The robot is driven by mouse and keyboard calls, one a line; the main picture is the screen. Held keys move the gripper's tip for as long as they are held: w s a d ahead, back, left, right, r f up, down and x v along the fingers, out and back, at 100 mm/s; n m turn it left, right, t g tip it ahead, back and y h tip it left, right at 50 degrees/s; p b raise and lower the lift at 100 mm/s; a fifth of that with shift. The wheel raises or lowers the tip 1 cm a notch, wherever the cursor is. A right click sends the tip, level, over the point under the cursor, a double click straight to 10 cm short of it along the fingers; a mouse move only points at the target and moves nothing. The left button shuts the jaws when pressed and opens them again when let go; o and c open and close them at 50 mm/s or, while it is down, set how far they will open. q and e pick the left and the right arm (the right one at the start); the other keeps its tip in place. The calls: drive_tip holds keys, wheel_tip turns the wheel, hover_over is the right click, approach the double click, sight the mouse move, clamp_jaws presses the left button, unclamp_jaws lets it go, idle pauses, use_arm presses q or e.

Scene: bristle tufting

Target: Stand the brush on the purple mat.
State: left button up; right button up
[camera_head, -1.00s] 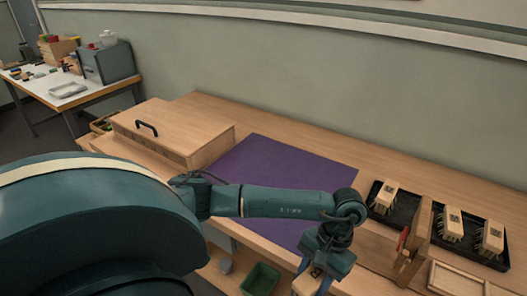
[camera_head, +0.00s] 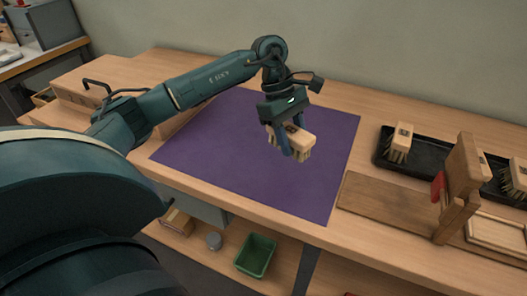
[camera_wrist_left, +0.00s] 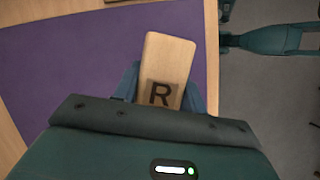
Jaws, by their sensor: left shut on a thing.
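My left gripper (camera_head: 293,150) is shut on a pale wooden brush (camera_head: 306,142). It holds the brush over the right half of the purple mat (camera_head: 230,135), with the bristles facing down. In the head view I cannot tell for sure whether the bristles touch the mat. In the left wrist view the brush's wooden top (camera_wrist_left: 170,55) shows a dark R label between the fingers, and the purple mat (camera_wrist_left: 85,60) lies below.
A black tray (camera_head: 430,155) with several similar brushes stands right of the mat. A wooden upright with a red part (camera_head: 462,175) stands before it. A wooden box with a handle (camera_head: 85,95) is at the left. A green bin (camera_head: 256,254) sits below the bench. The mat is otherwise clear.

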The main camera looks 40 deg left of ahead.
use_arm(q)
drive_tip(key=a+n+b, duration=0.1)
drive_tip(key=w+r+n+t, duration=0.1)
drive_tip(key=n, duration=0.1)
drive_tip(key=shift+w+a+r+n+b, duration=0.3)
drive_tip(key=shift+a+b, duration=0.05)
drive_tip(key=shift+b, duration=0.05)
hover_over(292, 169)
drive_tip(key=a, duration=0.2)
drive_tip(key=shift+t, duration=0.3)
drive_tip(key=f, duration=0.5)
drive_tip(key=shift+s+d+f, duration=0.15)
drive_tip(key=shift+d+f, duration=0.1)
drive_tip(key=shift+f, duration=2)
use_arm(e)
drive_tip(key=shift+s+d+f+t, duration=0.1)
drive_tip(key=shift+d+f+t, duration=0.05)
drive_tip(key=shift+t, duration=0.25)
use_arm(q)
drive_tip(key=shift+b, duration=0.3)
drive_tip(key=shift+f, duration=0.15)
drive_tip(key=o, duration=0.9)
drive_tip(key=shift+o, duration=0.2)
use_arm(e)
drive_tip(key=shift+s, duration=0.1)
